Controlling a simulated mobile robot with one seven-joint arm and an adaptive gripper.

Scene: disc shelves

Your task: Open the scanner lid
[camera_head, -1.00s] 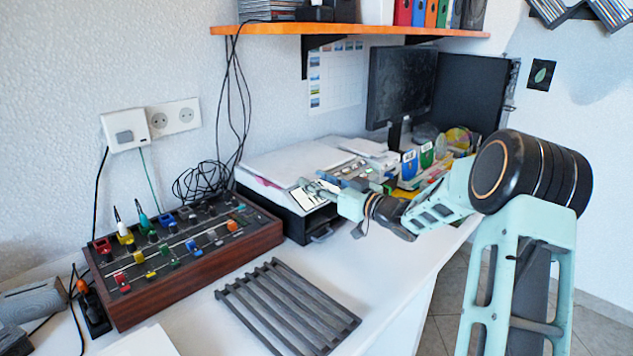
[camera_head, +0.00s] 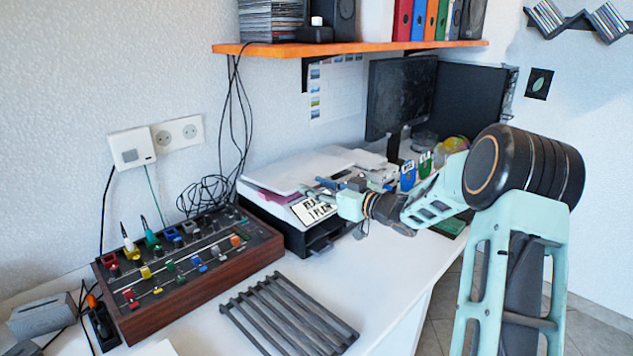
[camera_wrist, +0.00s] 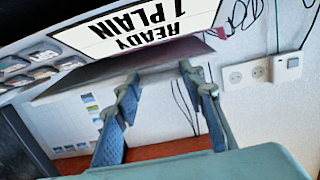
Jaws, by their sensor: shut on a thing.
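The scanner is a white and black machine against the wall, with its white lid (camera_head: 285,172) on top. The lid's front edge is slightly raised, and a pink strip (camera_head: 268,196) shows beneath it. The white panel (camera_head: 313,211) reading "READY 1 PLAIN" is on the scanner's front, below the lid; it also shows in the wrist view (camera_wrist: 150,30). My gripper (camera_head: 322,185) is at the lid's front edge, above the panel. In the wrist view, the fingers (camera_wrist: 160,78) meet the grey lid edge (camera_wrist: 80,85) and are shut on it. The exact contact is partly hidden.
A wooden-sided control box (camera_head: 190,262) and a dark slatted rack (camera_head: 290,315) lie in front and left. An orange shelf (camera_head: 350,48) hangs above. A monitor (camera_head: 400,95) and small boxes stand behind my arm. Cables hang by the wall.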

